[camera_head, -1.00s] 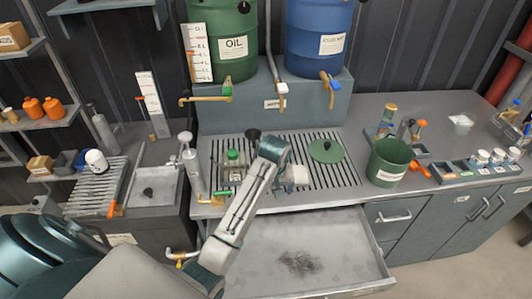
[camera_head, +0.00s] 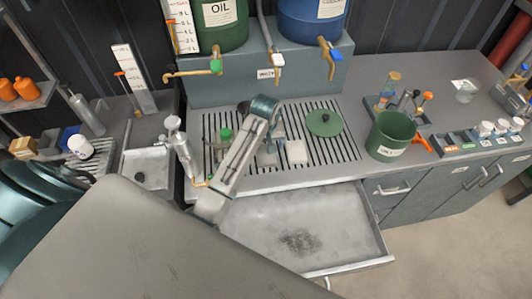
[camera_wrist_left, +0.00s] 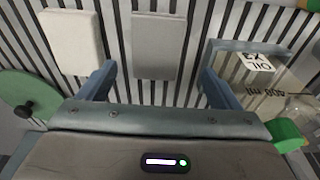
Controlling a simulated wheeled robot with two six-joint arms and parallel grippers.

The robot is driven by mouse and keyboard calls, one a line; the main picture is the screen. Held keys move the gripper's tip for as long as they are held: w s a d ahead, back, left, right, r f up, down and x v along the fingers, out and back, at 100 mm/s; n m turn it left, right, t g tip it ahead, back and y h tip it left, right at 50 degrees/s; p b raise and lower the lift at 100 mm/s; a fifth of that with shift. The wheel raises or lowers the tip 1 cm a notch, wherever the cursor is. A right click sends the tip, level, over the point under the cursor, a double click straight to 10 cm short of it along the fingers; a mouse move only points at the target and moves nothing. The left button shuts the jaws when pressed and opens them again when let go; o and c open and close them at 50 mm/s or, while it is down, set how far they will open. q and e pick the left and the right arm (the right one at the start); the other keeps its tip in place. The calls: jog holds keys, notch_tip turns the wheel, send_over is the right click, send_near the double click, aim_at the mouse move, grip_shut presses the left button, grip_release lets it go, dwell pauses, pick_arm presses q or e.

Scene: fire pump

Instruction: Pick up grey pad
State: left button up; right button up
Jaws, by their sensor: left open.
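The grey pad (camera_wrist_left: 158,45) lies flat on the slatted grate (camera_wrist_left: 188,98). In the left wrist view it sits between and just ahead of the two fingertips of my left gripper (camera_wrist_left: 158,72), which is open and empty. A paler pad (camera_wrist_left: 72,40) lies to its left; this pale pad also shows in the head view (camera_head: 297,152). In the head view the grey pad (camera_head: 267,156) is partly hidden beside my left arm. My right gripper is not in view.
A green lid (camera_head: 324,123) lies on the grate right of the pads. A clear container (camera_wrist_left: 255,70) labelled OIL stands right of the grey pad. A green bucket (camera_head: 389,136) stands further right. An open drawer (camera_head: 300,226) juts out below the counter.

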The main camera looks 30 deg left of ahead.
aim_at(266, 153)
pick_arm(q)
jog(key=f+p, duration=0.1)
jog(key=f, duration=0.2)
jog(key=shift+w+d+f+p, duration=0.15)
jog(key=shift+d+f+p, duration=0.05)
jog(key=shift+p, duration=0.2)
jog(key=shift+w+f, duration=0.1)
jog(key=shift+f, duration=0.5)
jog(key=c, duration=1.1)
jog(key=shift+o, duration=0.2)
jog(key=shift+r, duration=0.1)
